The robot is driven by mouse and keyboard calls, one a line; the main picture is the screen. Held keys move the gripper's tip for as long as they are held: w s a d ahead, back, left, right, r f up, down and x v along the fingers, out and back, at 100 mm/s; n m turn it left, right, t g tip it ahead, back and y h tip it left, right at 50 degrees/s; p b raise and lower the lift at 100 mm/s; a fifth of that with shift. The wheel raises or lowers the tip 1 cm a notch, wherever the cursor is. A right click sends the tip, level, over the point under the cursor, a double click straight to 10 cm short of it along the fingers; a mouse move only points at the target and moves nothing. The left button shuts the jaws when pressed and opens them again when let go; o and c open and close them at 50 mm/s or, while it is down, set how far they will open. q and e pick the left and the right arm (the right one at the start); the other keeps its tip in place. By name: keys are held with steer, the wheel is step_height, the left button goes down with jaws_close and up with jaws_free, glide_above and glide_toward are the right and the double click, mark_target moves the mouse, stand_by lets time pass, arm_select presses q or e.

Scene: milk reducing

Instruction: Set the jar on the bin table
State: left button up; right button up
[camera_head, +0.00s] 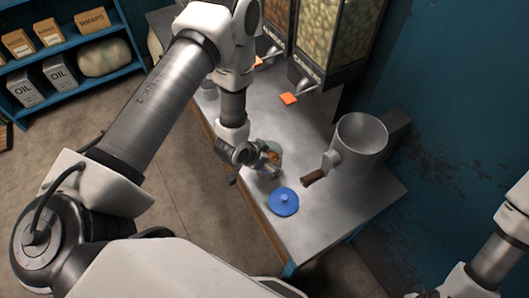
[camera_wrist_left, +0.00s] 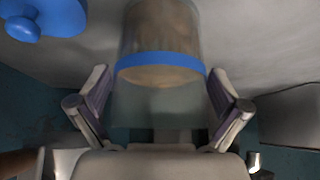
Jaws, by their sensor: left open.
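The jar (camera_head: 273,155) stands on the metal bin table (camera_head: 325,217), largely hidden behind my left gripper (camera_head: 252,163). In the left wrist view the jar (camera_wrist_left: 160,40) is clear, with a blue band and brownish contents. My left gripper (camera_wrist_left: 158,115) is open, with one finger on each side of the jar's near end. I cannot tell whether the fingers touch it. A blue lid (camera_head: 283,201) with a knob lies on the table beside the jar. My right gripper is not in view; only part of my right arm shows at the right edge.
A metal pot-like vessel (camera_head: 361,138) with a brown handle stands on the table right of the jar. Bulk dispensers (camera_head: 335,40) with orange tabs stand at the back. A blue shelf (camera_head: 92,54) with boxes and oil tins is far left. The table's front corner is bare.

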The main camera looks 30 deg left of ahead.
arm_select(q)
steer(key=v, duration=1.2)
steer(key=s+f+n+g+y, duration=0.1)
steer(key=s+f+n+g, duration=0.1)
steer(key=s+f, duration=0.3)
steer(key=s+f+n+g+y, duration=0.1)
steer(key=s+f+g, duration=0.3)
steer(key=s, duration=0.7)
step_height(320, 180, down, 3)
steer(key=shift+d+r+n+b, duration=0.25)
steer(key=shift+n+b, duration=0.15)
steer(key=shift+n, duration=0.4)
steer(key=shift+s+a, duration=0.1)
steer(key=shift+s, duration=0.05)
